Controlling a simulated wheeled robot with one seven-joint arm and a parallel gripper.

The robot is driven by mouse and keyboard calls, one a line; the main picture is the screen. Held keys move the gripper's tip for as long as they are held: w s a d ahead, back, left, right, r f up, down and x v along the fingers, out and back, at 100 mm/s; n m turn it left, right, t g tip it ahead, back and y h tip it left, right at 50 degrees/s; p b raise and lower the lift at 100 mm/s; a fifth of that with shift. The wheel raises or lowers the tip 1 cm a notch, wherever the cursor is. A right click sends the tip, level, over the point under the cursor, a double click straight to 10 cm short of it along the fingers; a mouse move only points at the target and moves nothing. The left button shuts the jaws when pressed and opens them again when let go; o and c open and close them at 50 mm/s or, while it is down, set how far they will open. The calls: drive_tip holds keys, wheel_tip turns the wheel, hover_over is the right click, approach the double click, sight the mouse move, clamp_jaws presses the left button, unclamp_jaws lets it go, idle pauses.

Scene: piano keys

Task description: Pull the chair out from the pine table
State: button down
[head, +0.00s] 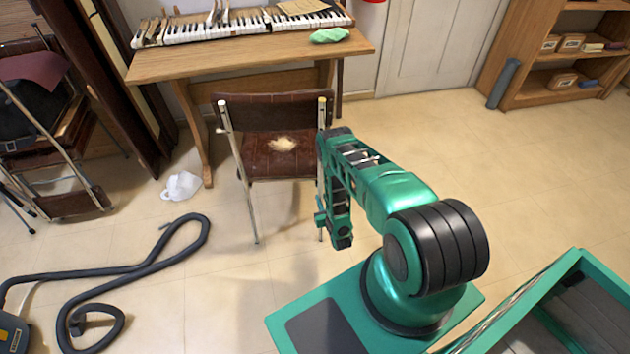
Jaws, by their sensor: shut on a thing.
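The chair (284,160) has a dark brown backrest and seat, metal tube legs and a torn patch showing pale stuffing. It stands upright at the near side of the pine table (250,58), with its top close to the table's front edge. My gripper (321,213) is at the chair's right-hand metal tube, low on that side, and is shut on the chair. My arm hides part of that side, and the exact contact at the fingers is too small to see clearly.
A white crumpled thing (181,186) and a black vacuum hose (150,268) lie on the floor at left. Folded chairs (60,130) stand far left. Floor right of the chair is clear up to the shelf (550,75).

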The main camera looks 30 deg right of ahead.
drive_tip(key=s+a, duration=0.2)
drive_tip(key=s, duration=0.6)
drive_tip(key=shift+a, duration=0.25)
idle(0.5)
drive_tip(key=c, duration=2.5)
unclamp_jaws()
drive_tip(key=shift+w, duration=0.1)
drive_tip(key=shift+c, duration=0.2)
drive_tip(key=o, duration=1.2)
drive_tip(key=s, duration=0.3)
drive_tip(key=s+a, duration=0.1)
drive_tip(key=s, duration=0.2)
drive_tip(key=s+a, duration=0.1)
drive_tip(key=s, duration=0.2)
drive_tip(key=shift+s+a, duration=0.25)
drive_tip(key=shift+s, duration=0.1)
